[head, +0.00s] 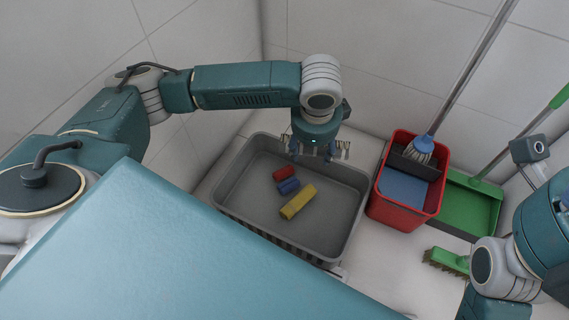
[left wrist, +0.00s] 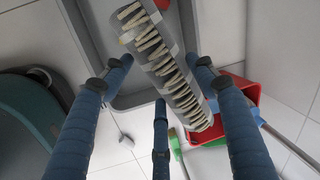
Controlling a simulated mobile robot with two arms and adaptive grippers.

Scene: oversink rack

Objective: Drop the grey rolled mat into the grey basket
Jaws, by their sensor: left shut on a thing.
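The grey rolled mat (left wrist: 165,62), with pale ridges across it, lies between the fingers of my left gripper (left wrist: 161,76) in the left wrist view. In the head view only its ends show beside the fingers (head: 341,150). My left gripper (head: 314,150) is shut on the mat and holds it over the far side of the grey basket (head: 357,192). The basket holds a red roll (head: 284,173), a blue roll (head: 289,186) and a longer yellow roll (head: 298,201). My right gripper is out of view; only part of that arm shows.
A green dustpan (head: 467,205) and a green brush (head: 447,261) lie farther right. White tiled walls close off the back.

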